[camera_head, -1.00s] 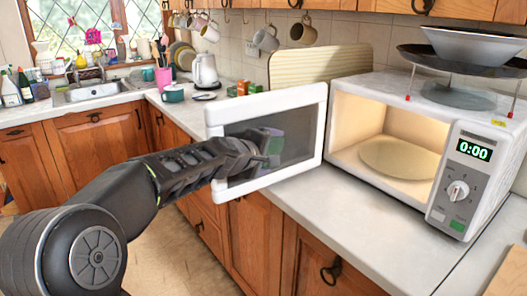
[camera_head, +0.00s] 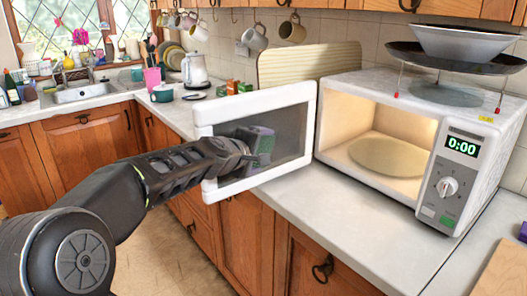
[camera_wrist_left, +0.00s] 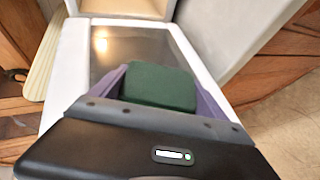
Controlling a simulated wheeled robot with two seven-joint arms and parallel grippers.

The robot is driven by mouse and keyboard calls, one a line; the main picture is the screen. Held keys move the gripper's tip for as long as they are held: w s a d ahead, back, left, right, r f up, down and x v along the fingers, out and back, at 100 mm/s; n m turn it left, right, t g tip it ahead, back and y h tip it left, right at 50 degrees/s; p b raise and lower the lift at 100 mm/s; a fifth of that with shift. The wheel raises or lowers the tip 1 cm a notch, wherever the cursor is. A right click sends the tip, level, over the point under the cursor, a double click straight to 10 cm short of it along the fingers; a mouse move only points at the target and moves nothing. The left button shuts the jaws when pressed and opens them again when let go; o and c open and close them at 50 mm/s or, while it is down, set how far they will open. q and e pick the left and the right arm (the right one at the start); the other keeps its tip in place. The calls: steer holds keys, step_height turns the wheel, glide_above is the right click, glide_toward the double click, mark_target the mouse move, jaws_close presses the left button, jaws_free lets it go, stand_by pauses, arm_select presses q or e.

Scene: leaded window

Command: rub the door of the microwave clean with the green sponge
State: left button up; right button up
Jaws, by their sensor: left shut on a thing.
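The white microwave (camera_head: 385,92) stands on the counter with its door (camera_head: 252,103) swung open toward the left. The door's dark glass panel faces me, and it fills the upper middle of the left wrist view (camera_wrist_left: 130,45). My left gripper (camera_head: 256,150) is in front of the glass, left of its middle. In the left wrist view its purple fingers are shut on the green sponge (camera_wrist_left: 158,86). The sponge lies over the glass; whether it touches is hard to tell. In the head view the gripper mostly hides it. My right gripper is out of view.
A metal stand on the microwave carries a dark pan and a grey bowl (camera_head: 465,42). A ribbed board (camera_head: 310,66) leans on the wall behind the door. A wooden board (camera_head: 500,270) lies at the lower right. The counter before the microwave is clear.

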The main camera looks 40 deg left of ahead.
arm_select(q)
steer(key=shift+s+a+b, duration=0.25)
steer(key=shift+s, duration=0.55)
steer(key=shift+s+a+b, duration=0.25)
steer(key=shift+s, duration=0.55)
steer(key=s+d+p, duration=0.1)
steer(key=d+p, duration=0.1)
steer(key=d, duration=0.4)
steer(key=shift+s, duration=0.2)
steer(key=shift+p, duration=0.3)
